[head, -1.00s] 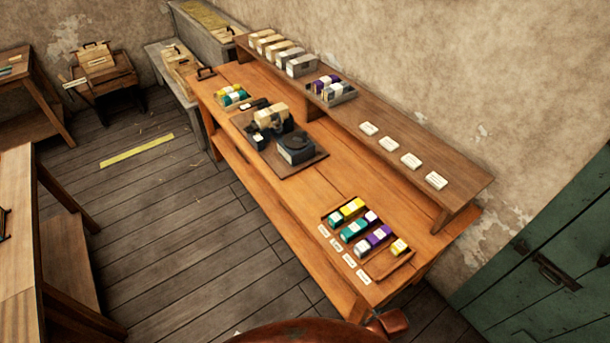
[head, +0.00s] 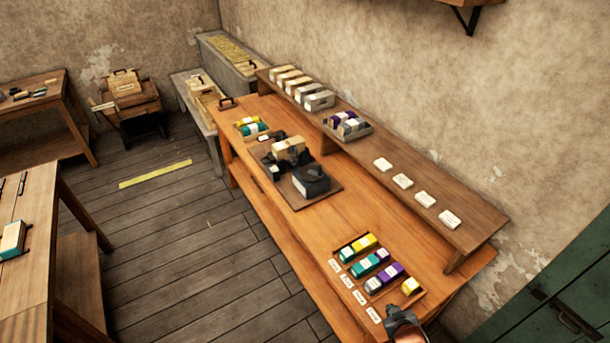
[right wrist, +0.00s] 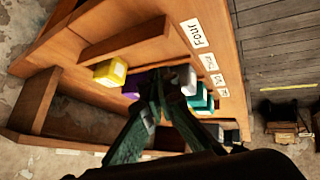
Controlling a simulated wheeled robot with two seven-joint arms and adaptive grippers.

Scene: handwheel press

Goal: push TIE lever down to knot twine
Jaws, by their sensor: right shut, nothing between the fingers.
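A dark machine (head: 312,181) with a tan box (head: 289,149) on it stands on a brown board on the orange wooden bench (head: 345,225). I cannot make out a lever marked TIE or any twine at this size. My right gripper (head: 409,287) is at the lower right of the head view, by the near end of the bench, far from the machine. In the right wrist view its dark green fingers (right wrist: 155,112) are shut and empty, over the tray of coloured blocks. My left gripper is not in view.
A sectioned tray (head: 420,298) holds yellow, teal and purple blocks, with label cards beside it. A raised shelf (head: 370,150) along the wall carries boxes and white cards. A box with a handle (head: 124,83) stands far left. Bench space between machine and tray is clear.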

